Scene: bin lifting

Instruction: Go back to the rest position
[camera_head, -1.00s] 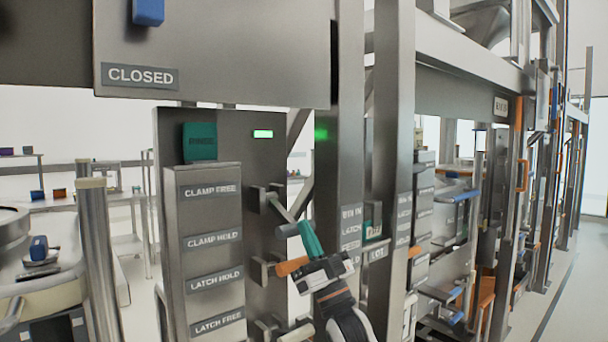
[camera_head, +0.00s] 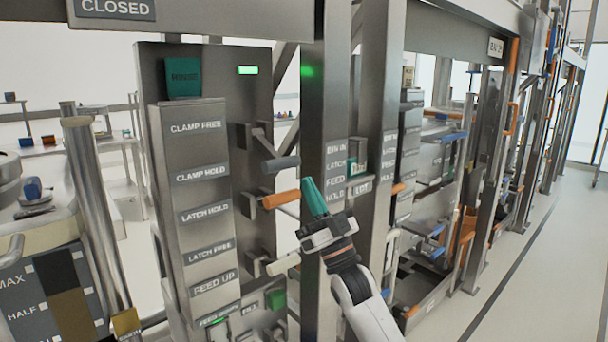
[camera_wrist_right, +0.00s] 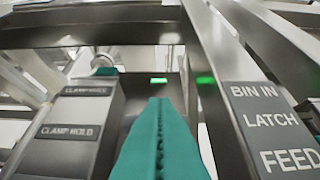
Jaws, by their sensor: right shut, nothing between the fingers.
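My right gripper (camera_head: 313,198) has teal fingers that are pressed together with nothing between them. It points up in front of the steel post, to the right of the levers and apart from the grey one. In the right wrist view the shut teal fingers (camera_wrist_right: 158,140) fill the lower middle, with the panel and its green light (camera_wrist_right: 158,81) beyond. A grey-tipped lever (camera_head: 281,164) and an orange-tipped lever (camera_head: 281,199) stick out from the panel. A pale-tipped lever (camera_head: 283,264) is below them. My left gripper is not in view.
A label plate (camera_head: 200,170) reads CLAMP FREE, CLAMP HOLD, LATCH HOLD, LATCH FREE and FEED UP. Steel posts (camera_head: 325,100) stand close behind my right gripper. A round steel vessel and a level gauge (camera_head: 62,285) are at left. Open floor (camera_head: 510,260) lies at right.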

